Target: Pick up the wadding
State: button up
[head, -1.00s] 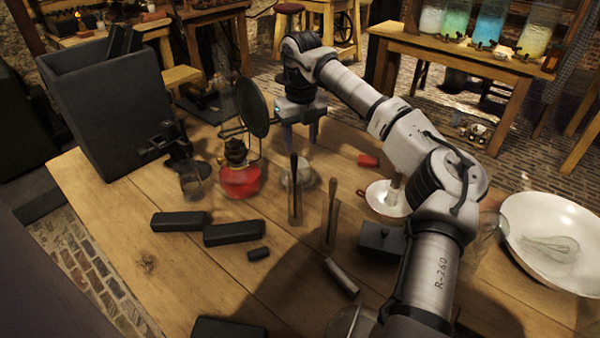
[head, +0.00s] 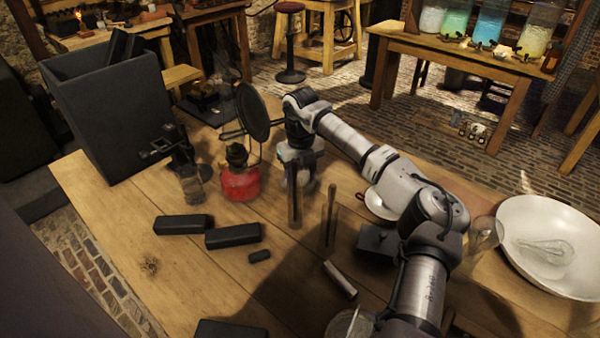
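I cannot pick out the wadding for certain. A small pale dish stood on the table where my gripper (head: 300,178) now is, and the gripper hides it almost fully. My gripper points down, low over the table, just behind a narrow glass jar with a dark rod (head: 295,207). The fingertips are partly hidden and blurred, so I cannot tell whether they are open or hold anything. A pale grey cylinder (head: 340,279) lies on the table nearer to me.
The red lamp (head: 240,185) with a round dark disc (head: 252,110) stands close left of my gripper. A second glass jar (head: 329,225) stands to its right. Dark blocks (head: 233,236) lie front left. A dark box (head: 380,241) and a white bowl (head: 520,225) are right.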

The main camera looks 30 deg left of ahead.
aim_at(300, 167)
jog(key=shift+c, duration=0.3)
jog(key=c, duration=0.7)
jog(key=shift+c, duration=0.2)
notch_tip(300, 167, up, 20)
jog(key=b, duration=0.2)
jog(key=shift+s, duration=0.1)
